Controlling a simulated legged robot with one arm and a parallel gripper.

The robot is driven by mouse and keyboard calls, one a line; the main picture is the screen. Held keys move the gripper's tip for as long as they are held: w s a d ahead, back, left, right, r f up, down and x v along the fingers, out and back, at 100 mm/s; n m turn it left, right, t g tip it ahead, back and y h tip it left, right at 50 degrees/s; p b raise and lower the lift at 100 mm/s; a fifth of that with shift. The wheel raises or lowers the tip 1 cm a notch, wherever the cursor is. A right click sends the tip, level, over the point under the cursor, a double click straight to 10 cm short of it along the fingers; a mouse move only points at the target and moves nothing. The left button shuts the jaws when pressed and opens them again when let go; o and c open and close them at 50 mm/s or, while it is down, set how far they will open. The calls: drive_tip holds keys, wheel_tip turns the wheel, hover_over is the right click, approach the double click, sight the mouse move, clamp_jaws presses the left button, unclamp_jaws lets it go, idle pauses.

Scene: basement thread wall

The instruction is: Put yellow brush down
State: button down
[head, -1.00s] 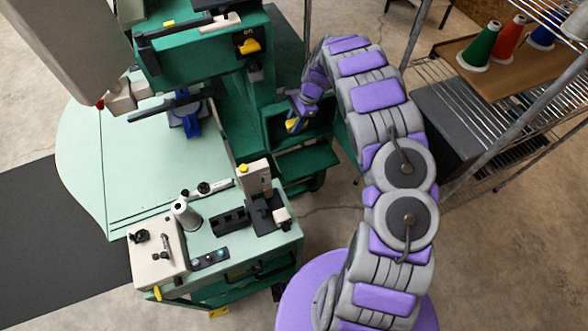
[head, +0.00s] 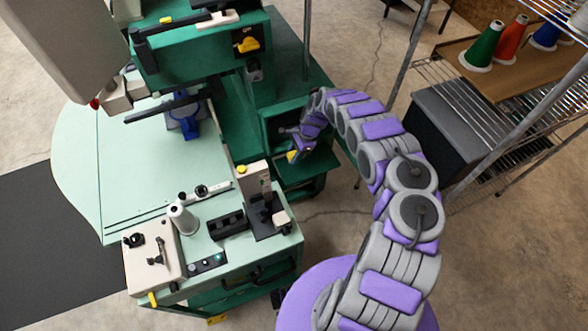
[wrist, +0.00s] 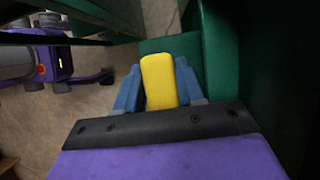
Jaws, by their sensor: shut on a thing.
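My gripper (head: 294,154) is at the green machine's lower side, by an open box-like recess, with its tip small and partly hidden in the head view. In the wrist view my gripper (wrist: 162,92) has its blue fingers shut on the yellow brush (wrist: 160,80). The brush lies between the fingers, its yellow body pointing away from the wrist. A bit of yellow shows at the gripper in the head view (head: 292,156). A green surface lies just beyond the brush; I cannot tell if the brush touches it.
A green shelf (head: 301,169) sits below the gripper. A green wall (wrist: 222,50) stands close on the right in the wrist view. A wire rack (head: 470,130) with thread cones stands to the right, beside a dark box (head: 440,125). A pale green worktable (head: 140,180) is left.

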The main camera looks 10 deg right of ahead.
drive_tip(key=b, duration=0.2)
hover_over(291, 174)
drive_tip(key=d, duration=0.1)
wheel_tip(291, 174, down, 9)
drive_tip(key=shift+w+r, duration=0.15)
drive_tip(key=shift+w+d+f+p, duration=0.1)
drive_tip(key=shift+d+f+p, duration=0.1)
drive_tip(key=shift+f+p, duration=0.25)
drive_tip(key=shift+f, duration=0.35)
drive_tip(key=c, duration=0.7)
unclamp_jaws()
drive_tip(key=shift+b, duration=0.4)
drive_tip(key=shift+b, duration=0.3)
drive_tip(key=p+v, duration=0.4)
drive_tip(key=v, duration=1.3)
drive_tip(key=shift+w+r, duration=0.35)
drive_tip(key=shift+r, duration=0.05)
